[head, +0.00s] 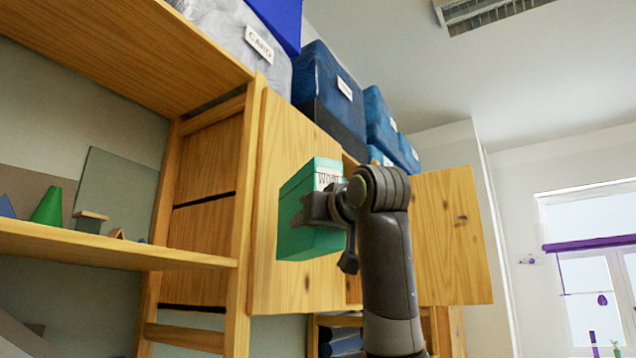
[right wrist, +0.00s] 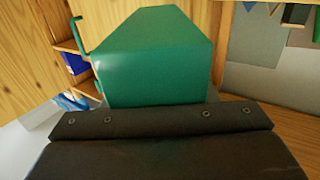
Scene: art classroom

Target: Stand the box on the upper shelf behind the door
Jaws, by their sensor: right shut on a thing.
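A green box (head: 308,240) with a white label is held up in front of a wooden cabinet door (head: 275,180). My right gripper (head: 322,208) is shut on the box, and my arm hides part of its right side. The box also fills the middle of the right wrist view (right wrist: 150,75), above the dark gripper (right wrist: 160,122). A second cabinet door (head: 450,235) stands open to the right. The upper shelf behind the door is mostly hidden by the box, the near door and my arm. My left gripper is not in view.
Blue boxes (head: 325,85) and a grey bin labelled CARD (head: 240,40) stand on top of the cabinets. An open shelf (head: 100,245) at left holds a green cone (head: 48,207) and small blocks. Open room lies right, towards the window (head: 590,270).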

